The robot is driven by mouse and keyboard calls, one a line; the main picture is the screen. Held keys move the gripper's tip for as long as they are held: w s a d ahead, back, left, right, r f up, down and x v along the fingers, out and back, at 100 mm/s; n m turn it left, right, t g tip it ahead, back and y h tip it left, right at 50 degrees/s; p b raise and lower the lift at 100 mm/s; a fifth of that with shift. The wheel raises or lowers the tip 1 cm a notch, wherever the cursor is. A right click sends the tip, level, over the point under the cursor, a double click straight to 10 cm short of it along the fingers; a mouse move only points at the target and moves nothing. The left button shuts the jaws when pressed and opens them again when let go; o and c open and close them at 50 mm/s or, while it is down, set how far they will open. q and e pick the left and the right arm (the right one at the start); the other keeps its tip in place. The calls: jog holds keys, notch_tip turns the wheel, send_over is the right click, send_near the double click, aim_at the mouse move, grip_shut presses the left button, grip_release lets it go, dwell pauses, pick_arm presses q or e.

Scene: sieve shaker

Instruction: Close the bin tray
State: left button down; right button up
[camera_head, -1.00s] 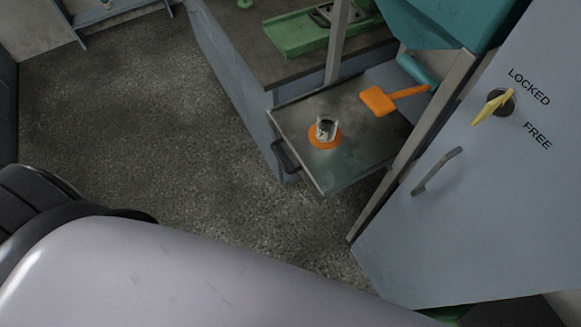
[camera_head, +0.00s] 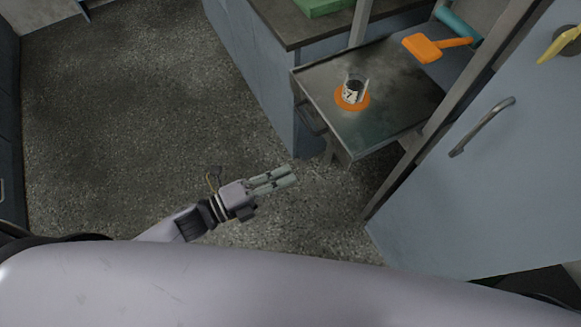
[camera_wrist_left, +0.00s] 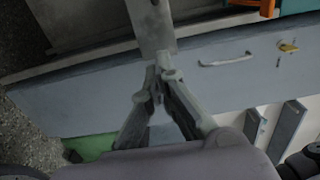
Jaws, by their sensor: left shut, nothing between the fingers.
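The bin tray (camera_head: 402,120) is a flat metal tray pulled out from the machine in the head view. A glass jar (camera_head: 352,91) stands on an orange disc (camera_head: 341,101) on it. The tray's dark handle (camera_head: 311,118) is on its front-left side. My left gripper (camera_head: 292,176) is shut and empty, below and left of the tray, apart from it. In the left wrist view its fingertips (camera_wrist_left: 157,75) meet just under a grey metal strip; whether they touch it I cannot tell. My right gripper is not in view.
An orange scoop-like part (camera_head: 422,47) and a teal cylinder (camera_head: 457,25) are behind the tray. A blue-grey door (camera_head: 470,190) with a bar handle (camera_head: 482,126) stands at the right. A bench (camera_head: 262,60) stands behind. The speckled floor (camera_head: 130,120) at left is clear.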

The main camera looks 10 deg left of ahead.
aim_at(340, 150)
pick_arm(q)
jog(key=p+x, duration=0.1)
jog(key=x, duration=1.1)
jog(key=shift+w+d, duration=0.1)
jog(key=shift+d, duration=0.05)
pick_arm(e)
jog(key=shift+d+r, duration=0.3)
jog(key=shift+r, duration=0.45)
